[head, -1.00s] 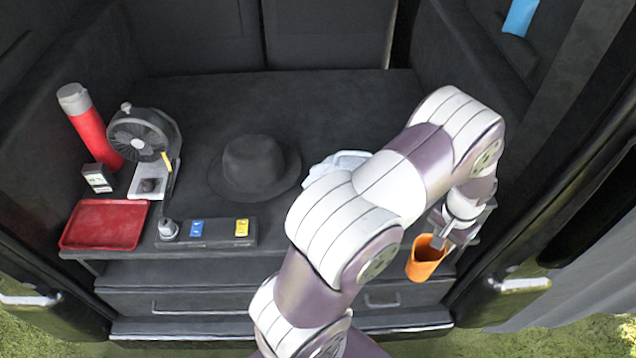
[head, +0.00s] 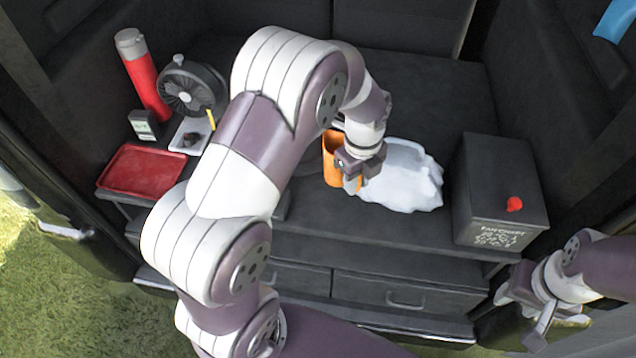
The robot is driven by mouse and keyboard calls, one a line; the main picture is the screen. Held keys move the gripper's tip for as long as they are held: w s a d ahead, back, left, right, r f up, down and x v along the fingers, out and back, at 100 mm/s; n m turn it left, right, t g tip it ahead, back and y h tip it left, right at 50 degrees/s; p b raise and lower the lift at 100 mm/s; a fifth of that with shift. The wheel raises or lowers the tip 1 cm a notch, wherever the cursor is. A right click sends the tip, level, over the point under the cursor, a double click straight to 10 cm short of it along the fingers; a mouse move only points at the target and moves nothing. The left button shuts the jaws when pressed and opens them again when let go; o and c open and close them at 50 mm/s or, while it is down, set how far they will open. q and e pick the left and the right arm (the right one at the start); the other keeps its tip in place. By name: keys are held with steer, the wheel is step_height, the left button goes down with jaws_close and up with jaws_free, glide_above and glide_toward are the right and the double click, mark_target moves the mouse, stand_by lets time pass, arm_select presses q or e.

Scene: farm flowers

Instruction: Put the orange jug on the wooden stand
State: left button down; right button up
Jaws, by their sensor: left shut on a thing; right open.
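The orange jug (head: 331,150) is upright near the middle of the dark vehicle floor in the head view. My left gripper (head: 352,178) is shut on its right side. I cannot tell whether the jug's base touches the surface below. My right gripper (head: 519,314) is open and empty at the lower right, in front of the vehicle. I cannot make out a wooden stand; my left arm covers much of the middle left.
A white crumpled cloth (head: 405,178) lies right of the jug. A black box (head: 496,192) with a red object (head: 514,204) stands further right. At left are a red tray (head: 142,171), a red flask (head: 146,84) and a small fan (head: 188,88). Drawers (head: 395,292) are below.

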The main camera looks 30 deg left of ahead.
arm_select(q)
glide_above(351, 218)
step_height(351, 218, down, 9)
steer(key=shift+s+f+b, duration=0.1)
steer(key=shift+s+b, duration=0.05)
steer(key=shift+b, duration=0.25)
steer(key=shift+f, duration=0.1)
steer(key=shift+f, duration=0.15)
steer(key=c, duration=0.9)
jaws_free()
steer(key=shift+c, duration=0.2)
